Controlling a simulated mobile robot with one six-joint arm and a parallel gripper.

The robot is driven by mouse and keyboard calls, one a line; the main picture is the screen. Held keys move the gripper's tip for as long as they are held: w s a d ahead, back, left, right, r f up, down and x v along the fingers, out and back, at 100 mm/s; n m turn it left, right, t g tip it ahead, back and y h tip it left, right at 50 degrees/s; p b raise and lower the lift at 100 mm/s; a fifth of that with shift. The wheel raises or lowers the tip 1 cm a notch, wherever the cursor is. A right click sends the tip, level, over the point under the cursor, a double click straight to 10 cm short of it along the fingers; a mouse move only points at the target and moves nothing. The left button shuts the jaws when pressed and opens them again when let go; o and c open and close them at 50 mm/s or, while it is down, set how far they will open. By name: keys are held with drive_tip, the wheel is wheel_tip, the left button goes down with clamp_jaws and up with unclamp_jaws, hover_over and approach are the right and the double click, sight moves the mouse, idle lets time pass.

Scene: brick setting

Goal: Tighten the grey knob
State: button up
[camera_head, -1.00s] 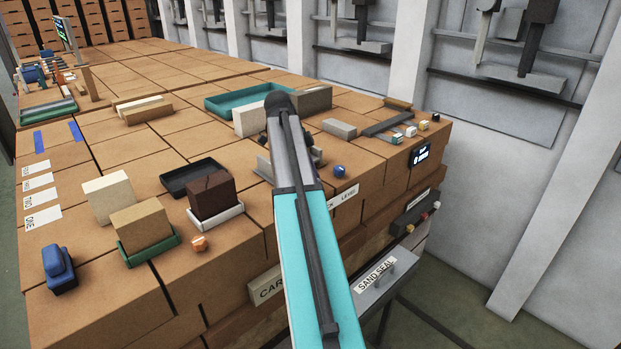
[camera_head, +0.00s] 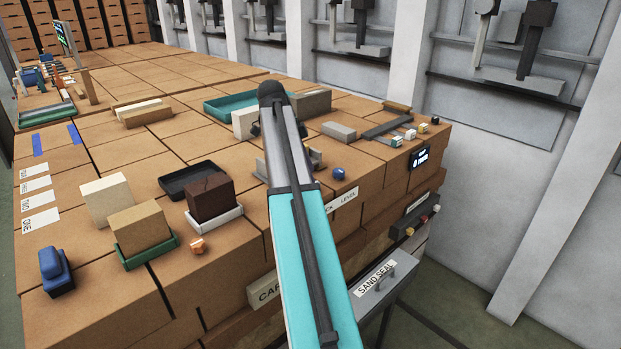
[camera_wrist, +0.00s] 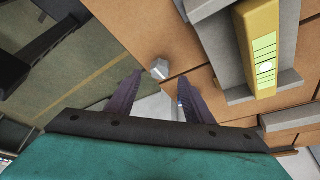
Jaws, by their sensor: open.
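A small pale grey knob (camera_wrist: 159,69) shows in the wrist view, at the edge of the brown brick surface. My gripper (camera_wrist: 160,76) is open, with its two dark purple fingers on either side of the knob in the picture. I cannot tell whether a finger touches it. In the head view my arm covers the gripper and the area around the knob.
A yellow level with a green vial (camera_wrist: 262,50) lies in a grey holder to the right in the wrist view. In the head view a blue knob (camera_head: 338,174) and an orange knob (camera_head: 198,246) sit near the front edge. A teal tray (camera_head: 222,106) stands behind.

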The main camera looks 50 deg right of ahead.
drive_tip(key=p+v, duration=0.6)
drive_tip(key=v, duration=0.4)
drive_tip(key=shift+w+r, duration=0.1)
idle(0.8)
